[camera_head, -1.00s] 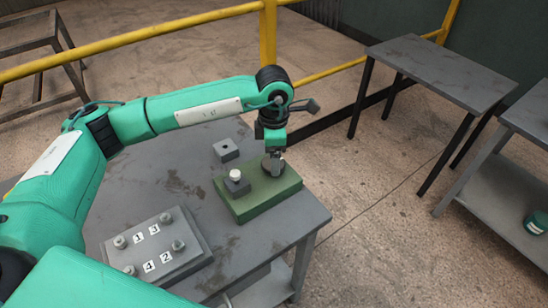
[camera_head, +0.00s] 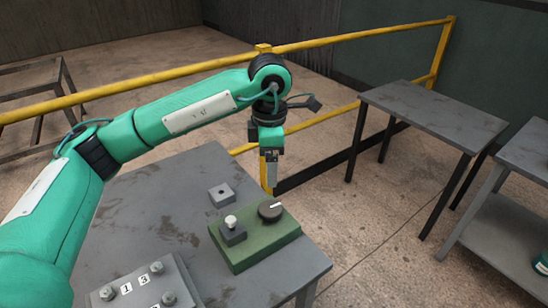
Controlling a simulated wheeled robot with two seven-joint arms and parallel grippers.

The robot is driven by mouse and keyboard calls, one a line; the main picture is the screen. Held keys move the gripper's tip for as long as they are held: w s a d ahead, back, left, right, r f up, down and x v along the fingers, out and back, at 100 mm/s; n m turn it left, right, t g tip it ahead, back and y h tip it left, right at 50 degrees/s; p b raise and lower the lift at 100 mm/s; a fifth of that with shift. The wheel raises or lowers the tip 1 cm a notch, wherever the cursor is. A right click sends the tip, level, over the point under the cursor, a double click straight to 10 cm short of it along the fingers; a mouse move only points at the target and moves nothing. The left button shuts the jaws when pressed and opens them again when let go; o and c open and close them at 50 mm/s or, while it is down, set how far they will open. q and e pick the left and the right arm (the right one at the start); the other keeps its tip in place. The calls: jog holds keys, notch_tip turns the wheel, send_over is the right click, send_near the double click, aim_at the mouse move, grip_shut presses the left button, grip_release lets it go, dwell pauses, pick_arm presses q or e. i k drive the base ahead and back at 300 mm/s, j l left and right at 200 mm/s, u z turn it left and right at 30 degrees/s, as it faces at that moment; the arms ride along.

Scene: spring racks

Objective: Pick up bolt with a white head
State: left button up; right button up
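A bolt with a white head (camera_head: 231,221) stands upright in a small dark grey block (camera_head: 233,234) on the left part of a green box (camera_head: 262,250). My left gripper (camera_head: 271,185) hangs above and behind the box's dark round knob (camera_head: 270,210), pointing down and apart from it. It holds nothing that I can see; its fingers are too small to tell open from shut. My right gripper is out of view.
A grey plate (camera_head: 140,290) with several bolts and number labels lies at the table's front, cut off by the frame. A small grey block with a hole (camera_head: 221,194) sits behind the green box. A yellow railing (camera_head: 350,40) runs behind the table. Another table (camera_head: 435,115) stands at right.

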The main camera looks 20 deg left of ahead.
aim_at(231, 221)
jog(key=k+l, duration=0.2)
jog(key=k, duration=0.3)
jog(key=k+l, duration=0.2)
jog(key=k, duration=0.25)
jog(key=k+l, duration=0.25)
jog(key=k, duration=0.25)
